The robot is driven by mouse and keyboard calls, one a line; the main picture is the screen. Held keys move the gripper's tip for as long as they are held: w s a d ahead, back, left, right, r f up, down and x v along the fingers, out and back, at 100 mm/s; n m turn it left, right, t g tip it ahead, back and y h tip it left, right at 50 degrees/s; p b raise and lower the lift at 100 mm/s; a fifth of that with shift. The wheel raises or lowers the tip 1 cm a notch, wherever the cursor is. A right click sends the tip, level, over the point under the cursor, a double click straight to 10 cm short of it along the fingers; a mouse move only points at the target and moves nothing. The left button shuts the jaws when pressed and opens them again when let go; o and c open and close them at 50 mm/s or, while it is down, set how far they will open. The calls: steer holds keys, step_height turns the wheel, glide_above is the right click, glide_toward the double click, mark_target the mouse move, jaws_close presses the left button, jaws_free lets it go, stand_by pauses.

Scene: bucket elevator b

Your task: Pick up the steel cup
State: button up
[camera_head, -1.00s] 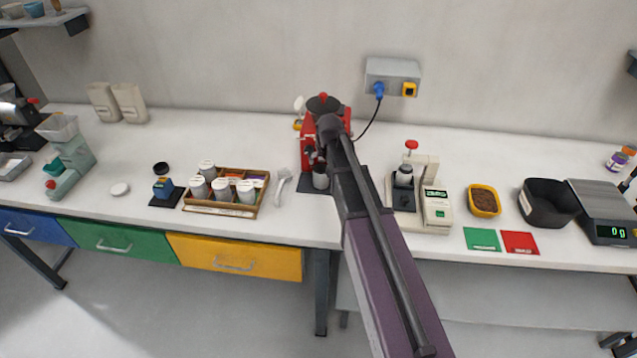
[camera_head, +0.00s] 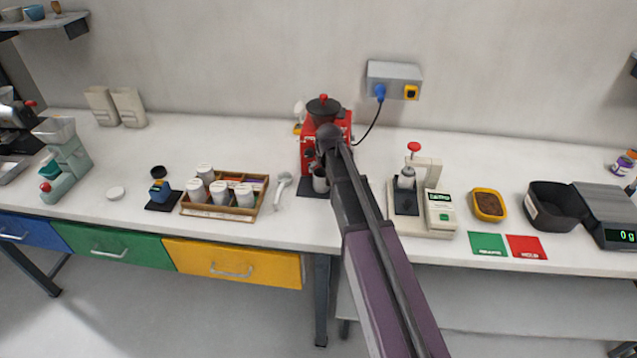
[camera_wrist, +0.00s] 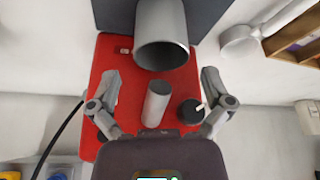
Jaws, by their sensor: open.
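The steel cup (camera_head: 320,181) is a small grey cylinder on the dark base at the front of the red grinder (camera_head: 318,130). My arm partly covers it in the head view. In the wrist view the cup (camera_wrist: 162,38) is large at the top centre, its open mouth facing the camera. My gripper (camera_wrist: 160,76) is open and empty, with one finger on each side. The cup appears beyond the fingertips, roughly centred between them, and neither finger appears to touch it. In the head view the fingers are hard to make out behind my arm.
A wooden box of white canisters (camera_head: 224,194) and a white-handled tool (camera_head: 283,186) lie left of the grinder. A cream press device (camera_head: 423,200) stands to the right. A blue-plugged cable runs from the grinder to the wall socket (camera_head: 393,79).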

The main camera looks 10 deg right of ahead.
mark_target(322, 176)
steer(key=shift+f, duration=0.1)
steer(key=shift+b+x, duration=2.45)
steer(key=shift+x, duration=0.05)
steer(key=c, duration=1.1)
